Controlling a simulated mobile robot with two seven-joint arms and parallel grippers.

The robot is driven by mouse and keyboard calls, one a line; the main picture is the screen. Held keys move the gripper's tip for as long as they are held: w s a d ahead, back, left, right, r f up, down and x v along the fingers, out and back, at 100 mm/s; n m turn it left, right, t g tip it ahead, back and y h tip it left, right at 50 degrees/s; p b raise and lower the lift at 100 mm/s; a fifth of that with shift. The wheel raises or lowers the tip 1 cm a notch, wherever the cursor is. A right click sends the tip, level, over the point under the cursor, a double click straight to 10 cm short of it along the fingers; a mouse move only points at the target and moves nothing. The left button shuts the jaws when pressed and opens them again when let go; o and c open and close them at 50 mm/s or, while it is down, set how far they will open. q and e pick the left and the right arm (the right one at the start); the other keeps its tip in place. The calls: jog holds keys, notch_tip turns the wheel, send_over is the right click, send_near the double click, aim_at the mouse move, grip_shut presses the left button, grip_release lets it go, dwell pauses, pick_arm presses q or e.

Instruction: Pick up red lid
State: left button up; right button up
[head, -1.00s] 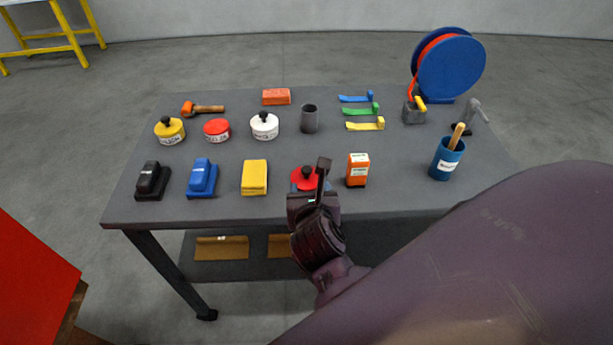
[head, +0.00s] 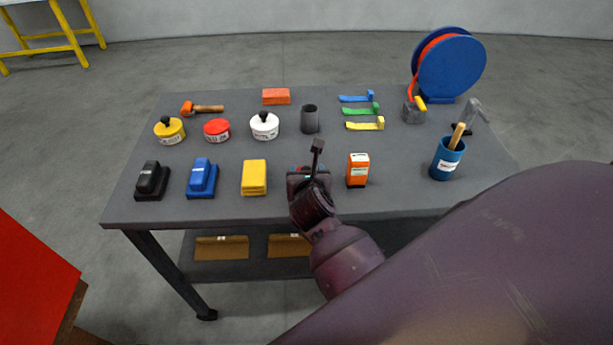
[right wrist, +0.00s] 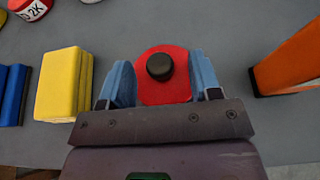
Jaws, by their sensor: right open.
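The red lid (right wrist: 165,88) is a flat red disc with a black knob, lying on the grey table. In the right wrist view it sits between the two blue-padded fingers of my right gripper (right wrist: 162,82), which is open with a finger on each side. In the head view my right gripper (head: 308,166) is over the table's front part and hides nearly all of the lid. A red tin (head: 216,130) without a knob stands at the back left. My left gripper is not in view.
A yellow block (head: 254,177) is left of the right gripper and an orange box (head: 358,170) is right of it. Blue (head: 202,178) and black (head: 152,180) blocks stand farther left. A white tin (head: 264,126) and a grey cup (head: 310,119) stand behind.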

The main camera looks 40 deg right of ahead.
jog(key=shift+w+d+f, duration=0.1)
jog(key=shift+w, duration=0.05)
jog(key=c, duration=1.1)
jog(key=shift+o, duration=0.2)
